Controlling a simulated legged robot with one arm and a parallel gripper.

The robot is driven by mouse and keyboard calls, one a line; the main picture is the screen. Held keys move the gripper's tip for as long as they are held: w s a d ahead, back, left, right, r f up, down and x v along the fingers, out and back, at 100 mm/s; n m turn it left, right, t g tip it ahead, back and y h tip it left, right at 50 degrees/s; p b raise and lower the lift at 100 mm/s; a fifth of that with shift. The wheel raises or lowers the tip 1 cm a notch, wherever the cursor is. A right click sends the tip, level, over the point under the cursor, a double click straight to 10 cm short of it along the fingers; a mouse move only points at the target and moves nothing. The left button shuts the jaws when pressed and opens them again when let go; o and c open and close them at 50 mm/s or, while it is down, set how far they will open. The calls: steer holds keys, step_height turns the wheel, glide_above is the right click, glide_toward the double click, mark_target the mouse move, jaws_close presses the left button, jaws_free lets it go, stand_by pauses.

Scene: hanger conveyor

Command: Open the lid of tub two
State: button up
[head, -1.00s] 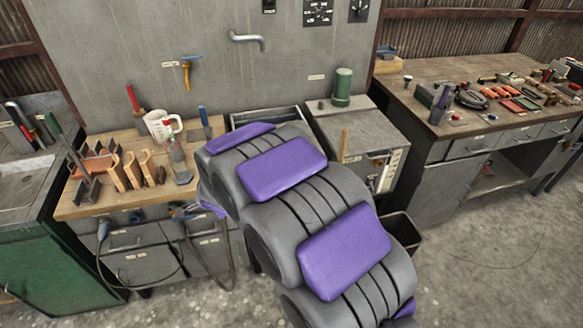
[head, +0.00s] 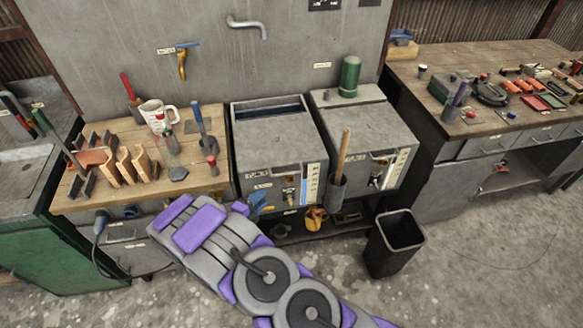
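Two grey metal tubs stand side by side against the back wall. The left tub (head: 281,170) has a flat grey top with a dark, narrow opening along its back edge. The right tub (head: 368,134) has a flat grey top that looks closed, and a green cylinder (head: 350,76) stands at its back. Small labels are on the tub fronts, but they are too small to read, so I cannot tell which is tub two. My grey and purple arm crosses the bottom middle, below the left tub.
A wooden-topped bench (head: 95,199) with a mug (head: 158,115) and tools is on the left. A wooden handle stands in a dark holder (head: 337,190) between the tub fronts. A black bin (head: 395,243) stands on the floor. A cluttered workbench (head: 440,68) is at right.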

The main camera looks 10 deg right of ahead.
mark_target(288, 174)
steer(key=shift+h, duration=0.3)
steer(key=b+x, duration=0.2)
steer(key=x, duration=1.4)
steer(key=shift+w+a+f+b, duration=0.1)
steer(key=shift+a+f+b, duration=0.05)
steer(key=shift+b, duration=0.25)
steer(key=shift+w+d, duration=0.25)
steer(key=shift+d, duration=0.35)
steer(key=shift+a, duration=0.2)
steer(key=c, duration=0.4)
jaws_close()
steer(key=shift+f, duration=0.1)
